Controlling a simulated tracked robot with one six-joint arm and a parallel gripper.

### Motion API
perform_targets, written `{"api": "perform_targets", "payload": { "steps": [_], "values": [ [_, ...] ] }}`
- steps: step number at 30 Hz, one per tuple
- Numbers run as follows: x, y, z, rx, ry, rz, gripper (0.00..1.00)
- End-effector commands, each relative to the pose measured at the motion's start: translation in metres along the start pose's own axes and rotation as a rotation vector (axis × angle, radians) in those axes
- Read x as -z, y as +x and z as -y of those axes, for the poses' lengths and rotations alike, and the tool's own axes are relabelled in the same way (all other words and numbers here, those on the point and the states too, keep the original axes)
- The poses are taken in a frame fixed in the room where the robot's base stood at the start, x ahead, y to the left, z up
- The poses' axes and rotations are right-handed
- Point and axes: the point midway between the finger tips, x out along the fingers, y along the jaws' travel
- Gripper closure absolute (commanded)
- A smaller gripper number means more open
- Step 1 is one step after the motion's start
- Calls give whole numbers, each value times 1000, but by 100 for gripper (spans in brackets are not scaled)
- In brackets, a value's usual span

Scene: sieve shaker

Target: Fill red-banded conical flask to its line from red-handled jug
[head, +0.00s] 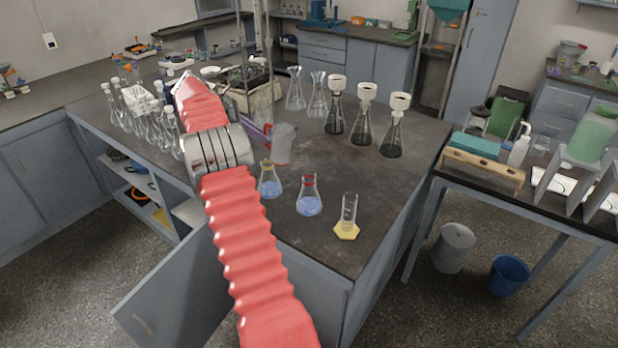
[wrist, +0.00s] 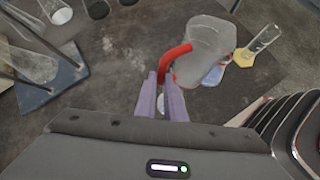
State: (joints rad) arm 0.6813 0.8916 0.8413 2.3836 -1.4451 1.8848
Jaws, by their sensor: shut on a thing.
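My gripper (wrist: 161,92) has purple fingers shut on the red handle (wrist: 172,60) of the clear jug (wrist: 207,42). The jug also shows in the head view (head: 283,144), looking about upright; I cannot tell its liquid level or whether it clears the bench. The red-banded conical flask (head: 309,198) stands upright on the bench, nearer the camera and right of the jug, with blue liquid in its lower part. Its fill line is too small to make out. In the wrist view, the jug partly hides blue liquid in glassware behind it.
A yellow-banded flask (head: 269,182) with blue liquid stands close left of the red-banded one. A measuring cylinder (head: 348,212) on a yellow base stands to the right near the bench edge. Several flasks with dark contents (head: 363,125) stand behind. Bare bench lies between.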

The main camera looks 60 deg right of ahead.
Motion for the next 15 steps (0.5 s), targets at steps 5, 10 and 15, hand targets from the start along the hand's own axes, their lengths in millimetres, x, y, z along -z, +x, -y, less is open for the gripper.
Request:
{"api": "perform_targets", "payload": {
  "steps": [5,10,15],
  "values": [
    [-9,-1,7,-47,55,-51,100],
    [-16,-2,12,-94,106,-101,100],
    [-23,-1,19,-140,159,-150,100]
  ]
}}
